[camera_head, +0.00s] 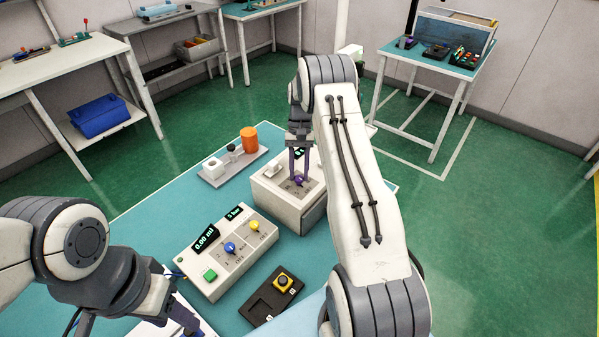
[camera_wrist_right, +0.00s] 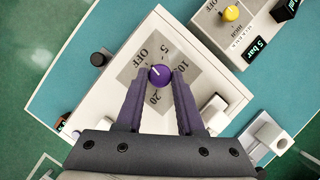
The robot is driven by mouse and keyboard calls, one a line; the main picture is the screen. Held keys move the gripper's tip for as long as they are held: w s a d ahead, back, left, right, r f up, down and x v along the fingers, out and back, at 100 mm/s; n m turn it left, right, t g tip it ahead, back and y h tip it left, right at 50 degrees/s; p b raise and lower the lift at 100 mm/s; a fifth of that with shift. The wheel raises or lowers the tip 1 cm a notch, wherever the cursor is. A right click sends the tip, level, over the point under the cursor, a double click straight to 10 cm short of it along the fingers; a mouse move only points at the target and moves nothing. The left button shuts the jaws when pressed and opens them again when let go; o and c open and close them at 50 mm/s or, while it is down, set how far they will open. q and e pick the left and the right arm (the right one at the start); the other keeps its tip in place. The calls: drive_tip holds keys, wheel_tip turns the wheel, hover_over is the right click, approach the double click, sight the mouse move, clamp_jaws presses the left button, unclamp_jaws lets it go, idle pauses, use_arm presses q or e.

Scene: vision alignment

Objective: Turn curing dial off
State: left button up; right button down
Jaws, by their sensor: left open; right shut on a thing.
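The curing dial is a small purple knob (camera_head: 299,181) on top of a white box (camera_head: 275,202). In the right wrist view the purple knob (camera_wrist_right: 159,76) sits on a grey scale marked OFF, 5, 10 and 20. Its white pointer line slants to the upper left, toward the OFF mark. My right gripper (camera_head: 300,168) reaches down from above, its two fingers closed on the sides of the knob; the fingertips (camera_wrist_right: 161,80) flank it in the wrist view. My left gripper (camera_head: 188,326) is at the bottom left, open and partly cut off by the frame edge.
A white control box (camera_head: 222,262) with blue and yellow knobs, a green button and displays stands left of the dial box. A black panel (camera_head: 268,298) with a yellow-ringed button lies in front. A grey tray (camera_head: 225,177) with an orange cylinder (camera_head: 249,140) stands behind.

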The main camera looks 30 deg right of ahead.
drive_tip(key=shift+n+h, duration=0.3)
drive_tip(key=shift+n, duration=0.6)
drive_tip(key=shift+w, duration=0.1)
drive_tip(key=c, duration=0.5)
unclamp_jaws()
drive_tip(key=shift+w+r, duration=0.1)
drive_tip(key=shift+r, duration=0.15)
drive_tip(key=shift+b+v, duration=1.1)
drive_tip(key=shift+v, duration=3.85)
